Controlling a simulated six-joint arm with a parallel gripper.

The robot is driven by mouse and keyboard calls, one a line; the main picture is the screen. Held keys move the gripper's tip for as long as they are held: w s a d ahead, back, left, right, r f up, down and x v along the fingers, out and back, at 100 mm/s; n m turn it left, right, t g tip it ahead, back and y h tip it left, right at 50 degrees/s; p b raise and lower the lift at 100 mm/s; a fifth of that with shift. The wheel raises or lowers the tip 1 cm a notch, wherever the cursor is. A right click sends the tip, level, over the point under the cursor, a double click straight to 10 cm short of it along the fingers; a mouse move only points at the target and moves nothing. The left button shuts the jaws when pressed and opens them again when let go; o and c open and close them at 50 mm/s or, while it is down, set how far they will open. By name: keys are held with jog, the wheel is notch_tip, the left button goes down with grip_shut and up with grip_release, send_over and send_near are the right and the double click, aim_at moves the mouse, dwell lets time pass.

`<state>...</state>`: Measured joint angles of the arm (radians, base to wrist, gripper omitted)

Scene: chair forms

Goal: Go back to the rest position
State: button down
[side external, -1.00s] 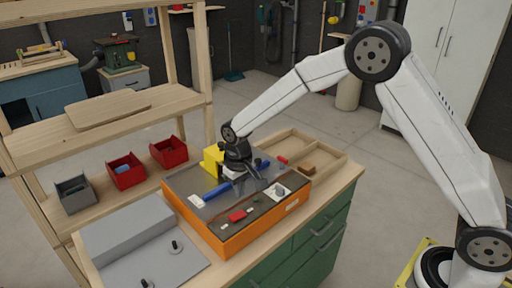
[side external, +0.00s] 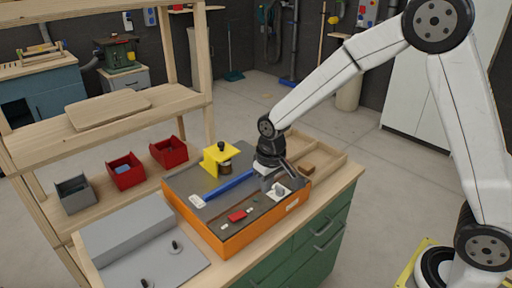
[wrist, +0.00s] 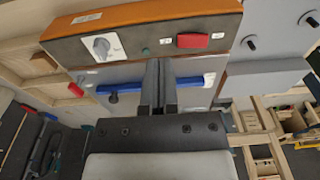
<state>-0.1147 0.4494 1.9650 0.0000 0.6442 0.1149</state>
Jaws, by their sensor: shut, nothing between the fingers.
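My gripper (side external: 270,184) hangs over the right part of an orange box with a dark top panel (side external: 207,223), close to the white dial (side external: 281,190). In the wrist view its two fingers (wrist: 158,82) are together with nothing between them. They overlap a blue bar (wrist: 188,81) on the panel; I cannot tell whether they touch it. The blue bar (side external: 230,185) lies across the panel in the side view. A red switch (side external: 238,215) is near the front edge. A yellow bracket (side external: 215,156) with a black knob stands at the back.
The box stands on a wooden bench with green drawers (side external: 300,252). A grey fixture (side external: 130,235) with black knobs lies to the left. A divided wooden tray (side external: 318,158) is behind right. Red bins (side external: 126,172) and a wooden shelf (side external: 107,108) are at left.

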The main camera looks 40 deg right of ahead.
jog(key=s+d, duration=0.2)
jog(key=s, duration=0.5)
jog(key=s+d+r+t, duration=0.1)
jog(key=s+d, duration=0.2)
jog(key=s, duration=0.4)
jog(key=shift+s+r+t, duration=0.2)
jog(key=shift+t, duration=0.1)
